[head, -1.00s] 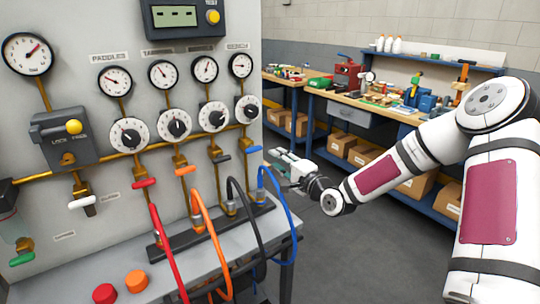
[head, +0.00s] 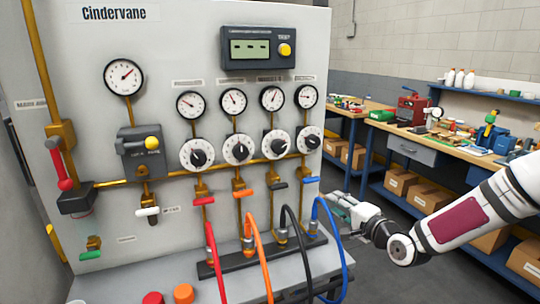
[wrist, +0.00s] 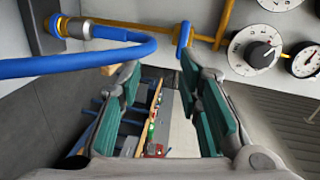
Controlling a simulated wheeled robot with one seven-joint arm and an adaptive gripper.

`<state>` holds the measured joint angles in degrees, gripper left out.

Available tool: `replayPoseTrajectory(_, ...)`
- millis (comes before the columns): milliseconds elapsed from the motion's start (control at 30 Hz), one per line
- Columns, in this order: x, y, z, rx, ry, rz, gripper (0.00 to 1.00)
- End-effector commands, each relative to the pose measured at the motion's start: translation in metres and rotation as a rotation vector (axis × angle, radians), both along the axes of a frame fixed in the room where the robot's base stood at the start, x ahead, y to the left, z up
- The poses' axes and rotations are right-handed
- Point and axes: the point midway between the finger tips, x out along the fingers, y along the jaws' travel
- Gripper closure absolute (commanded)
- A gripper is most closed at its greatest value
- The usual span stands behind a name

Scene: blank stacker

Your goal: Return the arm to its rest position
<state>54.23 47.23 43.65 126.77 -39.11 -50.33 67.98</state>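My arm (head: 460,222) reaches in from the right in the head view, white with a dark red panel. My gripper (head: 336,205) is at its far end, just right of the blue hose (head: 324,240) at the panel's right edge. In the wrist view my gripper (wrist: 162,100) is open, its two green-padded fingers apart with nothing between them. The blue hose (wrist: 75,63) passes close to the left finger there; I cannot tell whether they touch.
The gauge panel (head: 60,60) with dials and valves fills the left. Red (head: 214,262), orange (head: 261,262) and black (head: 299,250) hoses loop over its ledge. Workbenches (head: 455,142) with boxes beneath stand behind. Grey floor (head: 405,280) lies open below my arm.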

Motion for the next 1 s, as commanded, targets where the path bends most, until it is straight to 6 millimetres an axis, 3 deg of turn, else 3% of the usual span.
replayPoseTrajectory(133,-0.018,0.017,-0.007,-0.293,0.121,0.068,0.68)
replayPoseTrajectory(367,-0.060,0.015,0.001,-0.711,0.296,0.141,0.68)
replayPoseTrajectory(667,-0.140,0.001,0.052,-1.103,0.487,0.204,0.68)
replayPoseTrajectory(1000,-0.263,0.008,0.114,-1.298,0.638,0.324,0.68)
